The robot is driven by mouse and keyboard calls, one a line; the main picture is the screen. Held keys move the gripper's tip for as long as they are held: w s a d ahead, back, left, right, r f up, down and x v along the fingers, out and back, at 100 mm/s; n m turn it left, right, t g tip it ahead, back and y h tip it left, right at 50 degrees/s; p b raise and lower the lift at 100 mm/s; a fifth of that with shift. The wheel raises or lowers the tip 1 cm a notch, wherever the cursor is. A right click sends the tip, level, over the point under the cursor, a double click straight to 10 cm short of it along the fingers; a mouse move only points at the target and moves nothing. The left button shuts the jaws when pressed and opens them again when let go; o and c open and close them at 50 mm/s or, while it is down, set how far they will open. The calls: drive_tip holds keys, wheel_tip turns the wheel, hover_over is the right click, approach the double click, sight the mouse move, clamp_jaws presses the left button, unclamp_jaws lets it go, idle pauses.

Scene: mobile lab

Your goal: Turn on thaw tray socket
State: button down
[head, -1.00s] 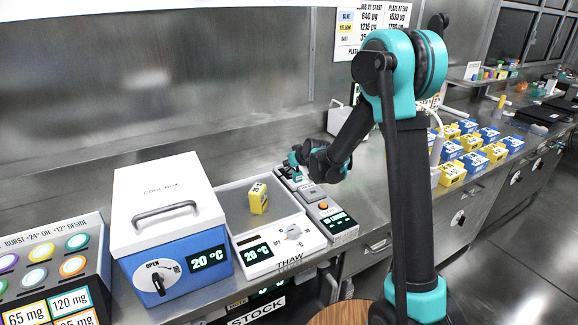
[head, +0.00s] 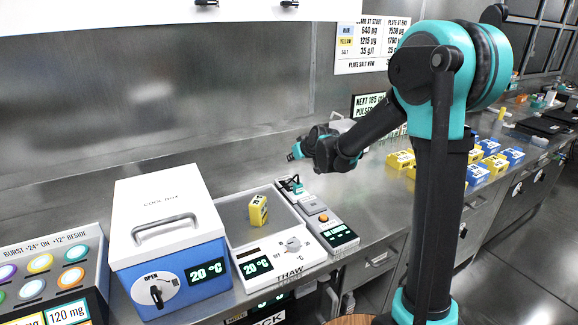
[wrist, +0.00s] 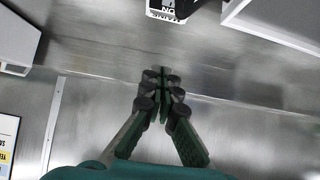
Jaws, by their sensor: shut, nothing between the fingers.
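The thaw tray (head: 310,257) is a pale unit on the steel counter, labelled THAW. It has a 20 °C display (head: 256,267) and a dial (head: 294,244); the dial's exact setting is too small to read. A yellow block (head: 258,210) stands on the tray. My gripper (head: 291,156) is raised above and behind the thaw tray, near the steel back wall. In the wrist view its fingers (wrist: 168,92) are together and empty.
A blue and white cool box (head: 165,225) stands left of the tray. A grey device (head: 338,236) with a teal clip stands right of it. Yellow and blue blocks (head: 487,168) lie farther right. A white cabinet (head: 150,8) overhangs the top left.

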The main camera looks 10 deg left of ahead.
drive_tip(key=shift+s+d+r, duration=0.3)
drive_tip(key=shift+s+r, duration=0.15)
drive_tip(key=shift+r, duration=0.3)
drive_tip(key=shift+s+d+r, duration=0.25)
drive_tip(key=shift+s+r, duration=0.2)
drive_tip(key=shift+r, duration=0.3)
drive_tip(key=shift+d, duration=0.1)
drive_tip(key=s+d+f+m+g+h, duration=0.1)
drive_tip(key=s+d+f+m+h, duration=0.1)
drive_tip(key=s+d+f, duration=0.3)
drive_tip(key=s+d+f+m+g+h, duration=0.2)
drive_tip(key=s+d+f, duration=0.3)
drive_tip(key=s+d, duration=0.8)
drive_tip(key=s+d+f+m+g+h, duration=0.1)
drive_tip(key=s+d+f, duration=0.4)
drive_tip(key=s, duration=1.1)
drive_tip(key=d+m, duration=0.1)
drive_tip(key=d, duration=0.2)
drive_tip(key=shift+d+f+m+h, duration=0.35)
drive_tip(key=shift+d+m+h, duration=0.05)
